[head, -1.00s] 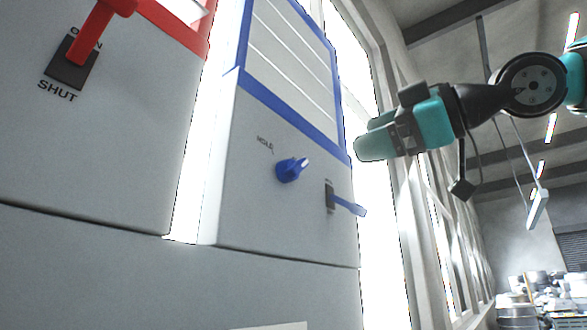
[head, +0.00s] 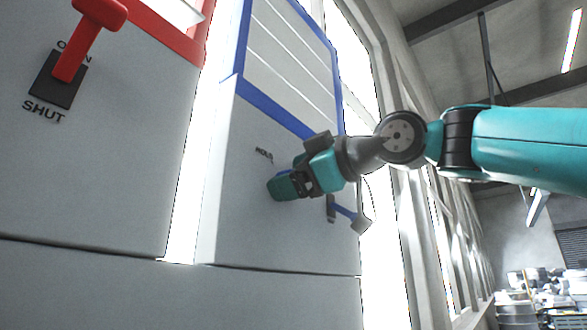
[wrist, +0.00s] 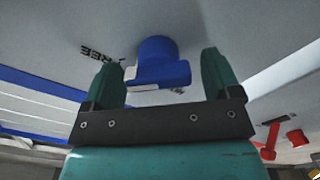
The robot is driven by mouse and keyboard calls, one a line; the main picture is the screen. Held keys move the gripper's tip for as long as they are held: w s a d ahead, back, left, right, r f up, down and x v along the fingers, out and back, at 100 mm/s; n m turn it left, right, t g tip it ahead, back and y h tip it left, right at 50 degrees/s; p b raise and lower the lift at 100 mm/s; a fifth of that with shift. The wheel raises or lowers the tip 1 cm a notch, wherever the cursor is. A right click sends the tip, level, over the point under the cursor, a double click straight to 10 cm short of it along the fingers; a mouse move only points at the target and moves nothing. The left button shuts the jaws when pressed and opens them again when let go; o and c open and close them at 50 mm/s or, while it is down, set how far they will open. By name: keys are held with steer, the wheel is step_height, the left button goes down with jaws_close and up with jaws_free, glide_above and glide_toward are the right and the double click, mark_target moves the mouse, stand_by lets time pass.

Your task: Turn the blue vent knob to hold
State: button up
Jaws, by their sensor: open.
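The blue vent knob (wrist: 160,68) sits on the grey panel (wrist: 230,30) between the two spread fingers of my gripper (wrist: 160,60) in the wrist view, with gaps visible on both sides. Its bar carries a white mark at the left end. A FREE label (wrist: 98,54) lies upside down to its left. In the head view my gripper (head: 283,187) is at the panel and hides most or all of the knob. The HOLD label (head: 264,156) shows just above and left of the fingers. My gripper is open; whether a finger touches the knob I cannot tell.
A blue lever (head: 345,211) sticks out of the same panel, just right of and below my gripper. A red lever (head: 88,40) marked OPEN and SHUT is on the left panel. A blue-framed slatted area (head: 288,65) lies above. Free room is to the right.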

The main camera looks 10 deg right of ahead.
steer(key=shift+w+a, duration=0.1)
steer(key=shift+w, duration=0.05)
steer(key=shift+c, duration=0.5)
steer(key=c, duration=0.8)
